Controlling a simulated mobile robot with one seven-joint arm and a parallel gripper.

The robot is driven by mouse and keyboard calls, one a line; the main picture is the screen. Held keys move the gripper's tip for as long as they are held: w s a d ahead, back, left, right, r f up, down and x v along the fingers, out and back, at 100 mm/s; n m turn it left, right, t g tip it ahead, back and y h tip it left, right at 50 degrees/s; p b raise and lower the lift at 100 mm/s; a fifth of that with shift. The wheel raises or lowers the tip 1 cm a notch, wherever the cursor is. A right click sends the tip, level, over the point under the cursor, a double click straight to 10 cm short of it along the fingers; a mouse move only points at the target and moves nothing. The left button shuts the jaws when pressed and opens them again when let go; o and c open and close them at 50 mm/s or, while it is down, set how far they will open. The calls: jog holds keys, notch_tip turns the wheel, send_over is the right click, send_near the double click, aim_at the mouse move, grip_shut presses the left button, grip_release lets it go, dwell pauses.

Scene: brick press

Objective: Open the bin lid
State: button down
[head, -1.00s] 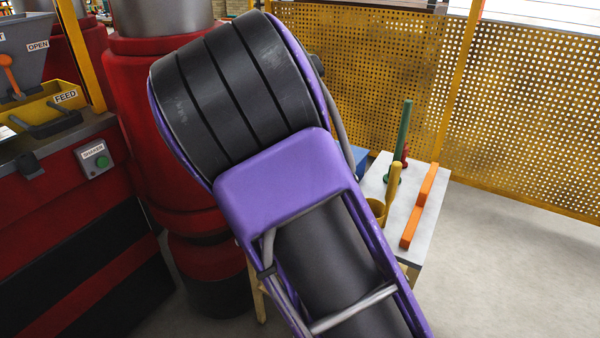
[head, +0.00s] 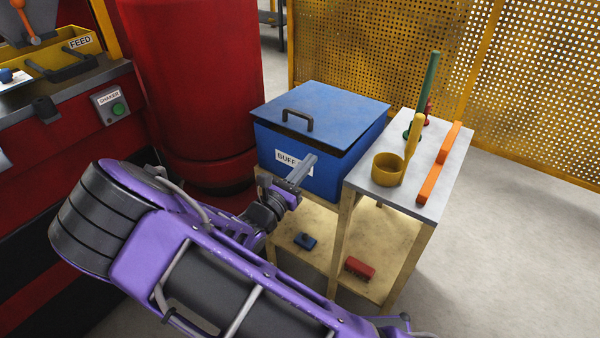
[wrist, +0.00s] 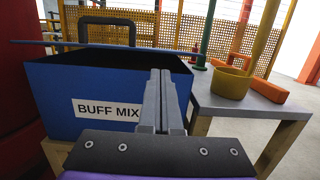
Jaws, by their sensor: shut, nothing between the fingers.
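The blue bin (head: 330,178) stands on a wooden stand, with a white label reading BUFF MIX in the wrist view (wrist: 108,109). Its flat blue lid (head: 345,108) lies over the top, with a dark gap under its front edge; in the wrist view the lid (wrist: 60,43) is nearly edge-on. A black handle (head: 297,121) rises from the lid near its front. My gripper (head: 309,160) is shut and empty in front of the bin, beside the label and below the handle. The wrist view shows its fingers (wrist: 160,75) together; whether they touch the bin is unclear.
Right of the bin, a grey-topped table (head: 432,195) holds a yellow cup (head: 387,169), a green post (head: 430,82) and an orange bar (head: 440,160). A red column (head: 195,90) stands left. A perforated yellow fence (head: 400,50) is behind. Open floor lies right.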

aim_at(317, 151)
jog(key=shift+x, duration=2.25)
